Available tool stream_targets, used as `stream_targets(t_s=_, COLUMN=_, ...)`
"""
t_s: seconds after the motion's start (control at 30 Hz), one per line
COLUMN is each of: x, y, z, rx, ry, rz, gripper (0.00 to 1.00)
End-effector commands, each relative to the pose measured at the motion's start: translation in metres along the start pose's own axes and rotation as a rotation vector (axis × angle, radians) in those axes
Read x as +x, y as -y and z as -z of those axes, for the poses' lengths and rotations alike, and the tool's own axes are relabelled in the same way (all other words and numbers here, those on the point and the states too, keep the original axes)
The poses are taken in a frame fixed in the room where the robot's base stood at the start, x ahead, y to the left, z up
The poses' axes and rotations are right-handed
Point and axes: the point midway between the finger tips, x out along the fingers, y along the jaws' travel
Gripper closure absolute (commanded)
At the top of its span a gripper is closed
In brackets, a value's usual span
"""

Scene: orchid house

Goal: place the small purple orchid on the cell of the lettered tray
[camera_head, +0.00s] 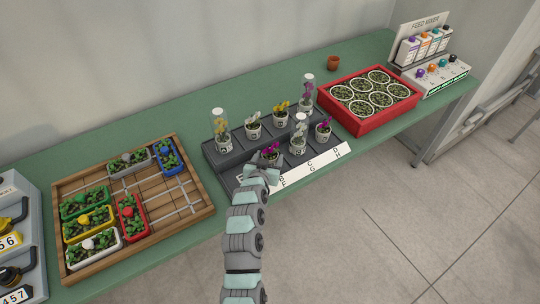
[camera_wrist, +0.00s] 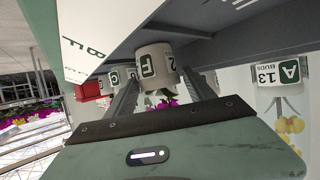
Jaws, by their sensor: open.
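The lettered tray (camera_head: 216,160) is dark and stepped, with a white lettered strip (camera_head: 310,168) along its front. Potted orchids stand in its cells. A purple orchid (camera_head: 269,155) is in the front row at left; another purple one (camera_head: 323,130) is at front right, and a third (camera_head: 307,90) is under a clear cover at the back. I cannot tell which is the small one. My gripper (camera_head: 265,171) is open at the front-left orchid.
A covered yellow orchid (camera_head: 221,125) stands close to the left, and a covered white one (camera_head: 299,135) to the right. A wooden slatted tray (camera_head: 186,205) with planters lies left. A red crate (camera_head: 375,122) of pots is right.

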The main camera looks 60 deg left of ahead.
Motion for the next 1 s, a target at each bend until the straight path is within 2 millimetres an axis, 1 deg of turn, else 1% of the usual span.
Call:
stream_targets(t_s=0.03, x=-0.009, y=0.0, z=0.002, rx=0.002, ry=-0.004, rz=0.0, gripper=0.38)
stream_targets(t_s=0.13, x=-0.026, y=-0.001, z=0.0, rx=0.0, ry=0.0, rz=-0.001, gripper=0.38)
stream_targets(t_s=0.3, x=-0.057, y=0.0, z=0.001, rx=0.002, ry=-0.001, rz=-0.001, gripper=0.38)
stream_targets(t_s=0.5, x=-0.086, y=0.0, z=0.002, rx=0.001, ry=-0.003, rz=0.0, gripper=0.38)
stream_targets(t_s=0.7, x=-0.1, y=-0.001, z=0.001, rx=0.001, ry=0.0, rz=-0.002, gripper=0.38)
stream_targets(t_s=1.0, x=-0.101, y=-0.002, z=0.002, rx=0.001, ry=-0.004, rz=-0.003, gripper=0.38)
